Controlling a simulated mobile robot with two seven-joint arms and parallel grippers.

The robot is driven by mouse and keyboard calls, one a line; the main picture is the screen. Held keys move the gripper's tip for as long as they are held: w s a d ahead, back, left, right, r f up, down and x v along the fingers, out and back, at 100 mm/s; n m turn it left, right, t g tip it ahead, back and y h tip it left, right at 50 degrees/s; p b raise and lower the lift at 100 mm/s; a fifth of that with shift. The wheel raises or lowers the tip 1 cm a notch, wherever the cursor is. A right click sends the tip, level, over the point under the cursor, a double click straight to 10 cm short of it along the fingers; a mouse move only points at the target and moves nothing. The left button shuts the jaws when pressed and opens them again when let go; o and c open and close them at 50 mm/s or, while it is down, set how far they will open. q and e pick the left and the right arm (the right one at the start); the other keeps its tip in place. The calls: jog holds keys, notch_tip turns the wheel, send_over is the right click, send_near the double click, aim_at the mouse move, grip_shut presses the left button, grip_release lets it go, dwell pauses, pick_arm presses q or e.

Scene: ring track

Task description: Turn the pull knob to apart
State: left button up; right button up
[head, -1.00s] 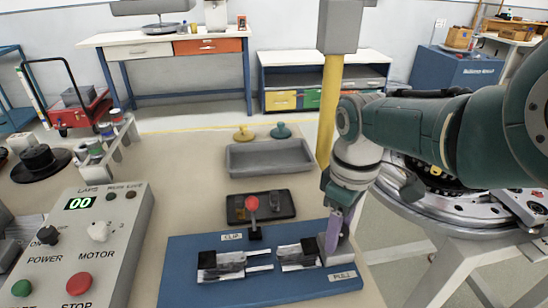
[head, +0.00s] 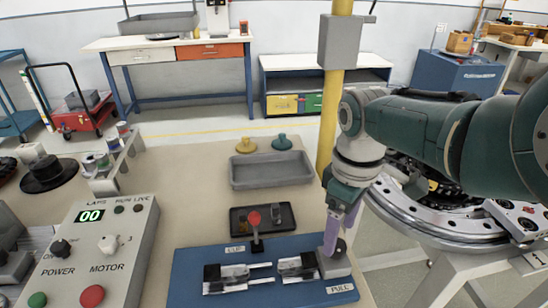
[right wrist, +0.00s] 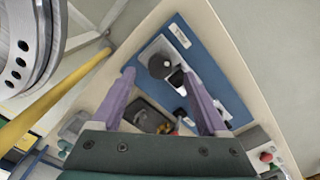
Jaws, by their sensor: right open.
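The pull knob (head: 341,246) is a dark round knob on a grey block at the right end of the blue board (head: 205,262), near the PULL label (head: 340,289). A purple finger partly hides it in the head view. My right gripper (head: 340,240) is open at the knob, with its purple fingers pointing down. In the right wrist view the round knob (right wrist: 160,66) shows between the open fingertips (right wrist: 158,76). I cannot tell whether either finger touches it. Two metal-pronged pieces (head: 228,277) (head: 297,266) lie apart on the board. My left gripper is out of view.
A red-topped lever (head: 254,219) stands by the CLIP label, behind the pieces. A black tray (head: 290,217) and a grey tray (head: 240,180) lie farther back. A control box (head: 130,235) stands at left. A yellow post (head: 328,115) rises close behind my right arm.

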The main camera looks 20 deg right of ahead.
aim_at(338, 245)
notch_tip(338, 245, up, 5)
jog(key=shift+r+p, duration=0.15)
jog(key=shift+p, duration=1.05)
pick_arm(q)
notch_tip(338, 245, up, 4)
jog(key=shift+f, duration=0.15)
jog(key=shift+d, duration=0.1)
